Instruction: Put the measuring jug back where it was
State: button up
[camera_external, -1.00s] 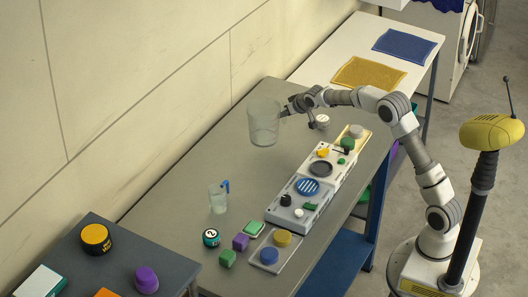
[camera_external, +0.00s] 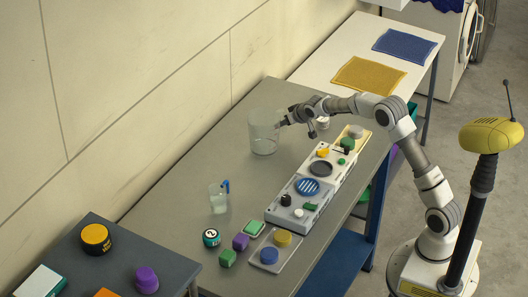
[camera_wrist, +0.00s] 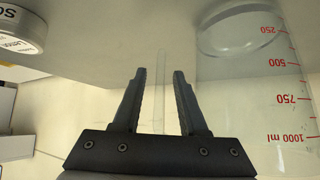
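The measuring jug (camera_external: 263,134), a large clear one with a red millilitre scale, stands upright on the grey bench towards its far end, near the wall. It also shows in the wrist view (camera_wrist: 245,95), inverted, with its base on the bench top. My gripper (camera_external: 285,119) is at the jug's right side, level with its upper part. In the wrist view my two fingers (camera_wrist: 160,75) are apart on either side of the jug's thin clear handle (camera_wrist: 161,95), with a gap visible on each side.
A small white tin (camera_external: 322,123) stands right of my gripper, under the wrist. A smaller clear jug with a blue handle (camera_external: 218,200) stands nearer. Grey and white trays (camera_external: 300,205) with coloured pieces line the bench's right side. The bench between jugs and wall is clear.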

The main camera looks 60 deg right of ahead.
jog(key=shift+r, duration=0.3)
jog(key=s+a+r+n+p, duration=0.1)
jog(key=s+a+r, duration=0.4)
jog(key=s+r, duration=0.25)
jog(key=s+a+r, duration=0.6)
jog(key=s, duration=0.3)
jog(key=s+a+f+n+g+y, duration=0.15)
jog(key=s+a, duration=0.35)
jog(key=s, duration=0.5)
jog(key=s+a+n+y, duration=0.15)
jog(key=s+a, duration=0.35)
jog(key=s, duration=0.5)
jog(key=s+a+n+g+y, duration=0.15)
jog(key=s+a, duration=0.25)
jog(key=s, duration=0.6)
notch_tip(320, 180, up, 9)
jog(key=p, duration=0.8)
jog(key=shift+a+f+h+p, duration=0.15)
jog(key=shift+f+h+p, duration=0.05)
jog(key=shift+h+p, duration=0.2)
